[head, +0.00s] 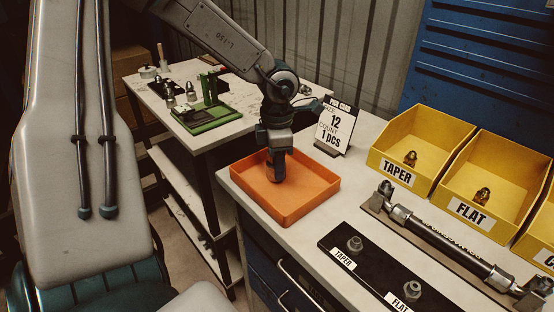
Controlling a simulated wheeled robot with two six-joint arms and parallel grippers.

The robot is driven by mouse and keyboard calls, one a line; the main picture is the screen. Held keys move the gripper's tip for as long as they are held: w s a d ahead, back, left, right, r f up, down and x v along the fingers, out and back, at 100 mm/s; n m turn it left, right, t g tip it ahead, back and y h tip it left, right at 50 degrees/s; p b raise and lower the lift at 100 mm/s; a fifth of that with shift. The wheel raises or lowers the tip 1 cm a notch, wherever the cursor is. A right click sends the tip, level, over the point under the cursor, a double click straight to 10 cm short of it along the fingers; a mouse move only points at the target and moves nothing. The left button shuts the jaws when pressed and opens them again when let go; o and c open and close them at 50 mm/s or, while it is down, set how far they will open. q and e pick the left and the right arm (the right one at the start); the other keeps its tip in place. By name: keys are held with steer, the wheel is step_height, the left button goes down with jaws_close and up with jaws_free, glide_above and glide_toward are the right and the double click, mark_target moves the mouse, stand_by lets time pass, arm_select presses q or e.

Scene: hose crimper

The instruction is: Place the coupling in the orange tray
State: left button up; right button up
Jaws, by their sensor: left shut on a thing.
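The orange tray (318,187) sits on the near corner of the white bench. My left gripper (275,174) reaches down into the tray, its fingers pointing downward over the tray's left half near the back wall. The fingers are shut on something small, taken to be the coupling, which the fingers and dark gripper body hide. I cannot tell whether it touches the tray floor. No loose coupling shows on the visible part of the tray floor. My right gripper is not in view.
Yellow bins labelled TAPER (398,172) and FLAT (470,211) hold brass fittings. A card reading size 12, count 1 pcs (335,126) stands behind the tray. A black plate (380,272) with two fittings and a hose assembly (440,243) lie right. A second table (228,93) stands behind.

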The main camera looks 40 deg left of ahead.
arm_select(q)
steer(key=shift+r, duration=0.1)
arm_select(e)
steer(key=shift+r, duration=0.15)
arm_select(q)
steer(key=o, duration=1.2)
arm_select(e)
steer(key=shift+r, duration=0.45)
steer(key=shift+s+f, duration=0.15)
arm_select(q)
step_height(320, 180, up, 12)
steer(key=shift+f, duration=0.15)
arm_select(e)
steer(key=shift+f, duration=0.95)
